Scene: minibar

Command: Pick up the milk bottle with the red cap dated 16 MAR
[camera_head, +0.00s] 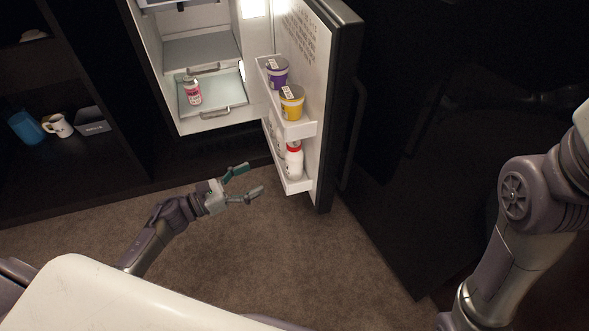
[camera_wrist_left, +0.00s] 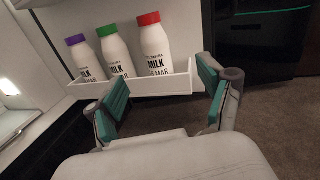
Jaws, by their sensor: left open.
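The milk bottle with the red cap (camera_wrist_left: 155,45) stands upright in the lower door shelf (camera_wrist_left: 150,86) of the open fridge, at the right end of a row in the left wrist view. Its label reads MILK and ends in MAR; the day is partly hidden by the shelf's front wall. The red-capped bottle also shows in the head view (camera_head: 294,160). My left gripper (camera_head: 253,180) is open and empty, to the left of the door shelf and apart from the bottle. Its fingers (camera_wrist_left: 163,100) frame the shelf from below in the left wrist view. My right gripper is out of view.
Green-capped (camera_wrist_left: 115,50) and purple-capped (camera_wrist_left: 86,58) milk bottles stand left of it. The upper door shelf holds a purple tub (camera_head: 277,75) and a yellow tub (camera_head: 291,104). A pink-labelled jar (camera_head: 192,92) stands inside the fridge. The open door (camera_head: 335,110) bounds the right side.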

